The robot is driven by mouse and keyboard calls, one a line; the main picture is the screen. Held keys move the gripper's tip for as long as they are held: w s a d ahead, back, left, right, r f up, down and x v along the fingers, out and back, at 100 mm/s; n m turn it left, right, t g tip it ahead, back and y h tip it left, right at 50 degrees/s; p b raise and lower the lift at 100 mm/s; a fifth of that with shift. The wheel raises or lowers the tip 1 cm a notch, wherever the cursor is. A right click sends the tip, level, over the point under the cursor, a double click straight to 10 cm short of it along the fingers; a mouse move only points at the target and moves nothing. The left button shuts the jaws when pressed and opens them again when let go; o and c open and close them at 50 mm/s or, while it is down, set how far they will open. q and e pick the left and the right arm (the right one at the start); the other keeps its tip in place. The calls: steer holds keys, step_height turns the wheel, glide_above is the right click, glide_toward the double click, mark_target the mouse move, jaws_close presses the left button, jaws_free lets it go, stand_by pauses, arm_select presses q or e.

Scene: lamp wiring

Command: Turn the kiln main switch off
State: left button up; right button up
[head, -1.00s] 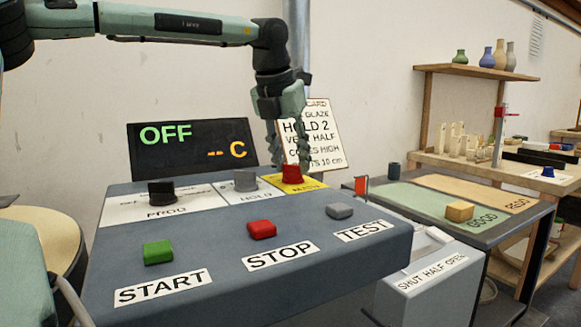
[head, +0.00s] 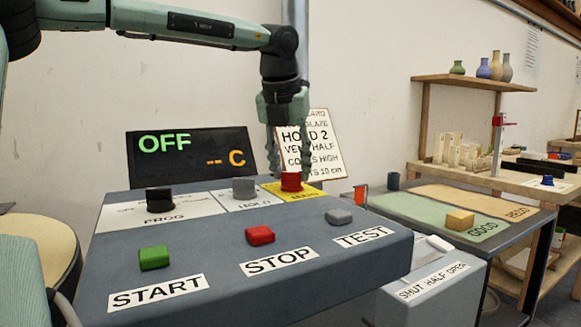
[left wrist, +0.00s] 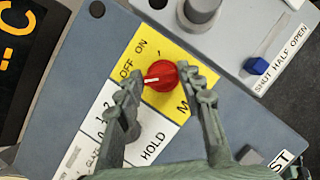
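The kiln main switch is a red round knob (head: 291,182) on a yellow plate at the back right of the grey console (head: 330,262). It also shows in the left wrist view (left wrist: 161,75), where its white mark points left, toward the OFF side of the plate. My left gripper (head: 292,172) points down over the knob. In the left wrist view its fingers (left wrist: 160,71) are apart, one on each side of the knob, with visible gaps. The display (head: 190,152) reads OFF and "-- C". My right gripper is not in view.
A black PROG knob (head: 160,199) and a grey HOLD knob (head: 244,187) stand left of the switch. Green (head: 154,257), red (head: 261,235) and grey (head: 339,216) buttons line the front. A white card (head: 312,140) stands behind. A blue vent slider (left wrist: 256,66) lies to the right.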

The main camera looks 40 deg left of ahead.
arm_select(q)
steer(key=o, duration=0.3)
steer(key=v, duration=1.2)
steer(key=shift+d, duration=0.1)
stand_by(0.3)
